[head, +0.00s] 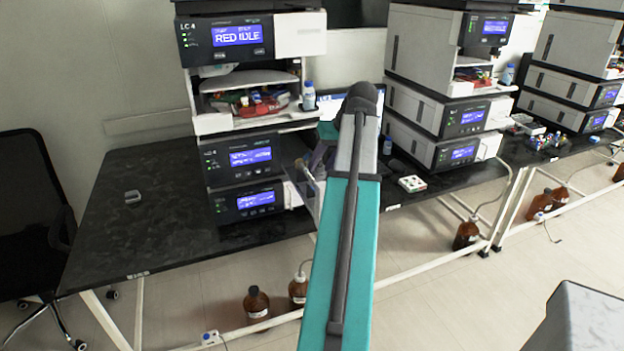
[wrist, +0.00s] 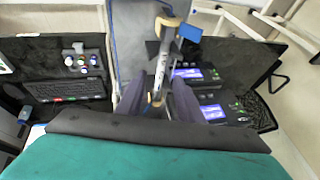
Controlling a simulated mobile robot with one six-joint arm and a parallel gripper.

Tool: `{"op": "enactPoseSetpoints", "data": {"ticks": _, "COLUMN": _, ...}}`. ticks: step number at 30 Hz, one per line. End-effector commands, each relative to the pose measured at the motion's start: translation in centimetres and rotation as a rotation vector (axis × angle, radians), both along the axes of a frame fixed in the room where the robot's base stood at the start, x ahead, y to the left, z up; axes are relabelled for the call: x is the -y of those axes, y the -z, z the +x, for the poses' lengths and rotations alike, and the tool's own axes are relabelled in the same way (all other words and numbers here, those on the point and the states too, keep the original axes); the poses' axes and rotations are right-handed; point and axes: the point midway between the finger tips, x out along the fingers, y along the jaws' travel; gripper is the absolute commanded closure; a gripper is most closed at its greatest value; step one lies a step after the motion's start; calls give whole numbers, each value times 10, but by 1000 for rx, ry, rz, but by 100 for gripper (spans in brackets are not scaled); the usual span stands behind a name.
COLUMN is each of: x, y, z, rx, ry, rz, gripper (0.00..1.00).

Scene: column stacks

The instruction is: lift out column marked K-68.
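A slim pale column (wrist: 162,72) with tan end fittings and small dark lettering shows in the wrist view. The lettering is too small to read, so I cannot tell whether it is K-68. Dark clip-like pieces and a blue tab (wrist: 190,32) are around its upper part. My gripper (wrist: 158,92) has its two dark fingers on either side of the column's lower end, with space showing between them. In the head view my gripper (head: 312,182) is beside the right side of the LC 4 stack (head: 240,150), partly hidden by my arm.
The black bench (head: 135,215) is mostly clear left of the stack. Another instrument stack (head: 437,95) stands to the right. Brown bottles (head: 257,302) stand below. The wrist view shows a keyboard (wrist: 65,90) and small vials (wrist: 80,58).

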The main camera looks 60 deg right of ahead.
Motion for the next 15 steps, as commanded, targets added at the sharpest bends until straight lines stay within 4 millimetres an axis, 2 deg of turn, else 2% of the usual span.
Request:
{"op": "enactPoseSetpoints", "data": {"ticks": 8, "x": -2, "y": 14, "z": 7, "rx": -1, "ry": -1, "rz": 2, "gripper": 66}}
{"op": "enactPoseSetpoints", "data": {"ticks": 15, "x": -1, "y": 35, "z": 17, "rx": -1, "ry": -1, "rz": 2, "gripper": 66}}
